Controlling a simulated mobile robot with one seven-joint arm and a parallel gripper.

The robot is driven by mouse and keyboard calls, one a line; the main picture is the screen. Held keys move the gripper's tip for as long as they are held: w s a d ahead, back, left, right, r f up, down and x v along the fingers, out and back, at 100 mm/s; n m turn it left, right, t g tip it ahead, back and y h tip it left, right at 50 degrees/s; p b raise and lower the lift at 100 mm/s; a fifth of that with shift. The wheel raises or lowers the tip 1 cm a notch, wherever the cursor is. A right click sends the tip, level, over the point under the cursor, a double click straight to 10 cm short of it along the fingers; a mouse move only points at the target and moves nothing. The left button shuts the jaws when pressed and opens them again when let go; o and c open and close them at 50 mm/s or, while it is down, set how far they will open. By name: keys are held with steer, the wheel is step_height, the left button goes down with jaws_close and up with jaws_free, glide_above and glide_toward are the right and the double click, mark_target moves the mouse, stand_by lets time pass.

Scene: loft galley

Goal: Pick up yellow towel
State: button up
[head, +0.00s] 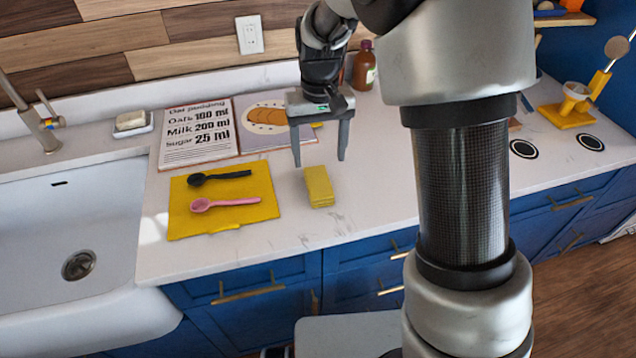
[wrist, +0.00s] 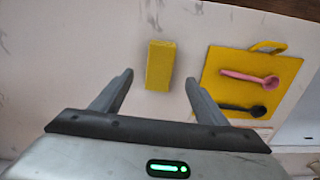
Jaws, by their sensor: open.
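The yellow towel (head: 319,187) is a small folded block lying on the white counter, right of a yellow mat. In the wrist view the towel (wrist: 160,66) lies ahead of my gripper, centred roughly between the two fingers. My gripper (head: 320,161) is above the counter with its fingers pointing down, apart and empty. In the wrist view my gripper (wrist: 158,80) is open, with the towel just beyond the fingertips. I cannot tell the exact height gap between the fingertips and the towel.
The yellow mat (head: 240,216) holds a black spoon (head: 220,176) and a pink spoon (head: 226,204). An open recipe book (head: 198,150) lies behind it. A brown bottle (head: 363,66) stands near the back wall. The sink (head: 60,215) is at left. The counter front beside the towel is clear.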

glide_above(318, 181)
steer(key=f, duration=0.4)
steer(key=shift+s+d+f, duration=0.15)
steer(key=shift+s+f, duration=0.1)
steer(key=shift+s, duration=0.1)
steer(key=shift+w+f, duration=0.2)
steer(key=shift+f, duration=1.1)
steer(key=shift+w+f, duration=0.15)
steer(key=shift+f, duration=1.15)
steer(key=c, duration=1.2)
steer(key=shift+o, duration=0.2)
step_height(318, 181, up, 10)
steer(key=o, duration=0.5)
steer(key=shift+c, duration=0.2)
steer(key=c, duration=0.3)
steer(key=shift+a+r, duration=0.1)
steer(key=shift+a, duration=0.1)
